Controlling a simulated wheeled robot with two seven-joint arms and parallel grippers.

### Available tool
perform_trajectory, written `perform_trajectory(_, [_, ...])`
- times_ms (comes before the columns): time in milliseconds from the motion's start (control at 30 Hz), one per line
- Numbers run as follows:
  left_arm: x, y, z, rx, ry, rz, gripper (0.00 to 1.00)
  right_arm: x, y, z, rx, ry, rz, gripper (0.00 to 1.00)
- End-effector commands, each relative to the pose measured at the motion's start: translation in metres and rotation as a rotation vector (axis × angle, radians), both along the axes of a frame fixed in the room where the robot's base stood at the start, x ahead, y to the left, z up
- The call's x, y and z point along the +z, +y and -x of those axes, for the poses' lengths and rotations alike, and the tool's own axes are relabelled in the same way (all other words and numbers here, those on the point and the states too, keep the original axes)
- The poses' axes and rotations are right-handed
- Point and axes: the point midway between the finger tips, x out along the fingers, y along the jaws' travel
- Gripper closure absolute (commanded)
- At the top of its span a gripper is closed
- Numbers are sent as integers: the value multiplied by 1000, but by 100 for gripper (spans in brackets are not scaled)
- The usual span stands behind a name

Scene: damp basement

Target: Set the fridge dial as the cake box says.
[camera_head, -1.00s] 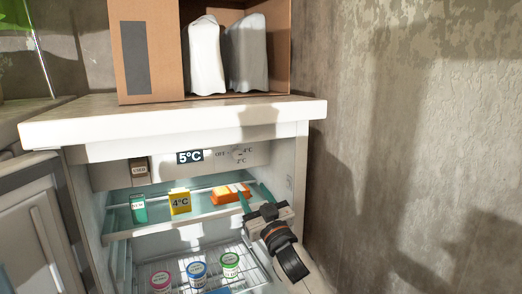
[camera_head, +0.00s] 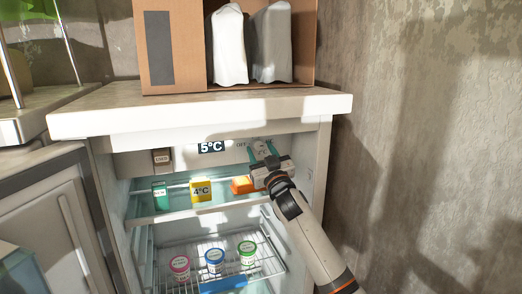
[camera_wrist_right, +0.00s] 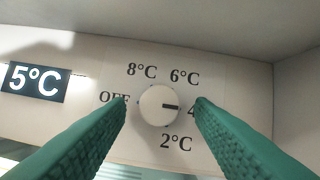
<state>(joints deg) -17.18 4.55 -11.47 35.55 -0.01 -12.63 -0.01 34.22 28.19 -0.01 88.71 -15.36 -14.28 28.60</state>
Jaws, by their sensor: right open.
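The fridge dial (camera_wrist_right: 158,105) is a round white knob in the right wrist view. Its dark mark points right, toward a label partly hidden by a finger, of which "4" shows. OFF, 8°C, 6°C and 2°C surround it. The display (camera_wrist_right: 35,82) reads 5°C and also shows in the head view (camera_head: 211,147). My right gripper (camera_wrist_right: 160,106) is open, with a green finger on each side of the dial; contact cannot be told. In the head view the right gripper (camera_head: 264,148) hides most of the dial. A yellow box (camera_head: 201,190) marked 4°C stands on the upper shelf.
A green carton (camera_head: 160,195) and an orange item (camera_head: 242,185) share the upper shelf. A small brown tag or box (camera_head: 161,157) is above. Several lidded cups (camera_head: 214,257) stand on the wire rack. A cardboard box (camera_head: 159,50) sits on the worktop (camera_head: 200,112). A wall is close on the right.

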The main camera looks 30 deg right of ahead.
Motion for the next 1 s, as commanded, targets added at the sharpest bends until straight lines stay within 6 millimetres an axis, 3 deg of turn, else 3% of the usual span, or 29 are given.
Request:
perform_trajectory(367, [1, 0, 0, 0, 0, 0, 63, 2, -1, -5, 0, 0, 0, 53])
perform_trajectory(633, [1, 0, 0, 0, -1, 0, 63, 2, -1, -4, 0, 0, 0, 96])
perform_trajectory(1000, [-9, 0, 0, 0, -1, 0, 63, 0, 1, -5, 0, -17, -64, 96])
